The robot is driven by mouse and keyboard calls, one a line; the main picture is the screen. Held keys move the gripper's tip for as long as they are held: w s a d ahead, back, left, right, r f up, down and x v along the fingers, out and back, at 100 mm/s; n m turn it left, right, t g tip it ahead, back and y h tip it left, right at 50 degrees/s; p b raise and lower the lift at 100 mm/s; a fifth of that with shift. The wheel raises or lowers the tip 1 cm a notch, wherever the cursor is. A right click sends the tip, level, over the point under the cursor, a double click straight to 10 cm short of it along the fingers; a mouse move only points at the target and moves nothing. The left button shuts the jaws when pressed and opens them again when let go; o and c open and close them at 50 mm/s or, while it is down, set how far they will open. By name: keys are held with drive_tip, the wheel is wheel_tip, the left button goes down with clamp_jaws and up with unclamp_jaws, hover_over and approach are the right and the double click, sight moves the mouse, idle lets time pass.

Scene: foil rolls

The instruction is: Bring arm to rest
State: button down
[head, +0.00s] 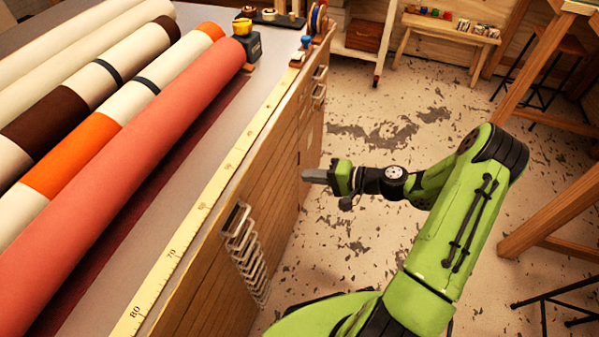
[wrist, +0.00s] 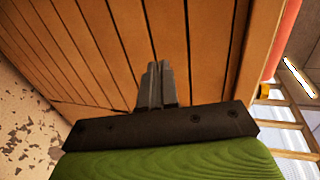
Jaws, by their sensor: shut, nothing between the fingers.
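My green arm (head: 450,235) reaches up from the bottom of the head view and bends over the floor, right of the workbench. My gripper (head: 308,175) points left toward the bench's wooden side (head: 220,260), below the level of the top. In the wrist view the two grey fingers (wrist: 156,78) are together with nothing between them. The slatted wooden side (wrist: 100,50) fills most of the wrist view in front of the fingers. I cannot tell the exact gap between fingertips and wood.
Several rolls, one of them coral red (head: 120,180), lie on the bench top (head: 165,205). A yellow ruler (head: 205,205) runs along its edge. Metal handles (head: 240,250) stick out from its side. Wooden stool legs (head: 550,225) stand at the right. Bare floor (head: 350,260) lies between.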

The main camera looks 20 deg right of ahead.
drive_tip(key=v, duration=0.4)
drive_tip(key=shift+s+d+r+p, duration=0.1)
drive_tip(key=shift+s+d+p, duration=0.1)
drive_tip(key=shift+d+p, duration=0.1)
